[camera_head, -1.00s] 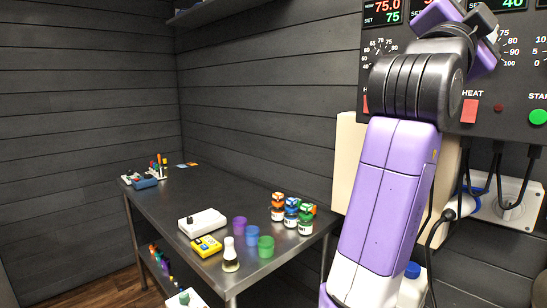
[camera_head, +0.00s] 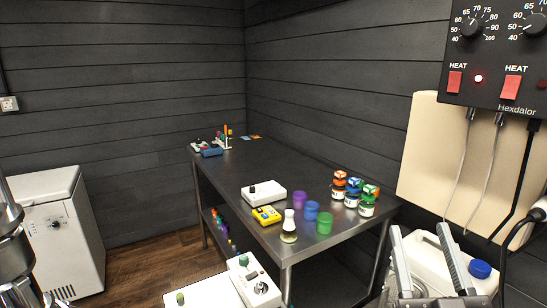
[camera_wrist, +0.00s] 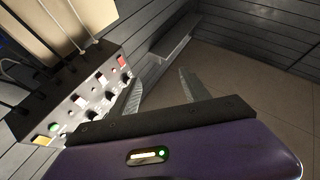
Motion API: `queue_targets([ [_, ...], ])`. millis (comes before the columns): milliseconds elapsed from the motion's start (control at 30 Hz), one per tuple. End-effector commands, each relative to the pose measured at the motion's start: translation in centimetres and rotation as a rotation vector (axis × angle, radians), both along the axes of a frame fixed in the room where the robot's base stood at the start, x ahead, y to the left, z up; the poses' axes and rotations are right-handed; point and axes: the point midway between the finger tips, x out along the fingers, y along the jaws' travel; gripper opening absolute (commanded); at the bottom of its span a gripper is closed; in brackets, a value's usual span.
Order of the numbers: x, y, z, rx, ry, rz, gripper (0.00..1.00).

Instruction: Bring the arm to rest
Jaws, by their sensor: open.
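My gripper (camera_head: 432,262) shows at the lower right of the head view. Its two grey fingers point up and stand apart, with nothing between them. It is in front of a white canister with a blue cap (camera_head: 481,269); I cannot tell whether they touch. In the wrist view my gripper (camera_wrist: 160,88) is also open and empty, its fingers spread over bare floor. The rest of my arm is out of the head view.
A steel table (camera_head: 240,168) holds jars, coloured cups, a flask and small devices. The control panel (camera_head: 500,50) hangs at upper right; it also shows in the wrist view (camera_wrist: 85,100). A white chest (camera_head: 60,225) stands at left. Some wooden floor (camera_head: 140,270) is clear.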

Motion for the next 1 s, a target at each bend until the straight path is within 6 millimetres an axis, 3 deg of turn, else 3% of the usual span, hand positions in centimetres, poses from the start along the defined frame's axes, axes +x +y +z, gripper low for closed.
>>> queue_targets([
  [33,-1.4,0.4,-2.2,-0.009,0.033,0.016,0.55],
  [100,-3.2,0.9,-4.5,-0.017,0.067,0.038,0.55],
  [400,-12.0,2.2,-12.7,0.002,0.224,0.107,0.55],
  [1000,-30.7,2.5,-23.7,0.184,0.691,0.111,0.55],
])
